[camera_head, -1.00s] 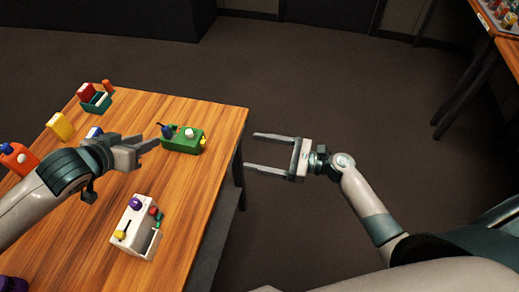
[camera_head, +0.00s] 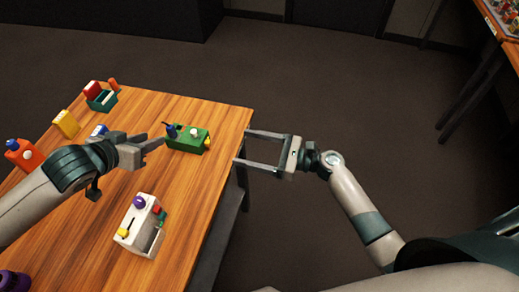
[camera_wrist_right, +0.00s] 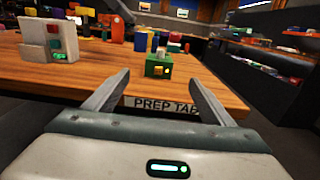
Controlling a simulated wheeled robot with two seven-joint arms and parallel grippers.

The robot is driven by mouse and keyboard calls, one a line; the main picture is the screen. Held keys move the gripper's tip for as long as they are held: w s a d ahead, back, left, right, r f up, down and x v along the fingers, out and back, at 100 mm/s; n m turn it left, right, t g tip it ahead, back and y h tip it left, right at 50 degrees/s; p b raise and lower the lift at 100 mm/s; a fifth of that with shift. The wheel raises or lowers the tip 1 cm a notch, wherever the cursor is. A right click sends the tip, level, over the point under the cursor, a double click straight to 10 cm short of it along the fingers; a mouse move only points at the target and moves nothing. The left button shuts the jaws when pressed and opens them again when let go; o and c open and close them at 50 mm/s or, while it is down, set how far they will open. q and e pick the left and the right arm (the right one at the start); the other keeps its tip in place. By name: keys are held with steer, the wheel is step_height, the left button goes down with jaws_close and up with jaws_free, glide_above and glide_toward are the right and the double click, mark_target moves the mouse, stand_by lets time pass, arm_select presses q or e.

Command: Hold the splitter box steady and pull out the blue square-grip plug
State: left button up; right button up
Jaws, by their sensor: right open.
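A green box (camera_head: 191,144) sits near the table's right edge, with a blue plug (camera_head: 171,131) at its left end, a pale knob on top and a yellow part at its right. The box also shows in the right wrist view (camera_wrist_right: 158,68). My left gripper (camera_head: 158,143) is just left of the box, close to the blue plug; whether it touches is unclear, and its finger gap cannot be made out. My right gripper (camera_head: 242,146) is open and empty at the table's right edge, apart from the box. Its fingers (camera_wrist_right: 158,78) frame the table edge below the box.
A white box (camera_head: 131,231) with purple, yellow, red and green parts stands nearer on the table (camera_head: 182,215). An orange box (camera_head: 24,157) with a blue knob, a yellow block (camera_head: 66,123) and a teal tray (camera_head: 105,102) are at the left. Floor right of the table is clear.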

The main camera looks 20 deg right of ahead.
mark_target(204, 138)
steer(key=x, duration=1.3)
steer(key=shift+a, duration=0.1)
steer(key=c, duration=1.2)
arm_select(q)
steer(key=shift+o, duration=0.9)
arm_select(e)
steer(key=shift+c, duration=0.2)
arm_select(q)
steer(key=w+n+g+y, duration=0.3)
steer(key=w+n, duration=0.5)
steer(key=n, duration=0.1)
steer(key=d+r+n+g+y, duration=0.2)
steer(key=d+r+n+g, duration=0.3)
steer(key=n, duration=0.4)
steer(key=shift+d+r+g+y, duration=0.15)
steer(key=shift+r+g+y, duration=0.2)
steer(key=shift+r, duration=0.45)
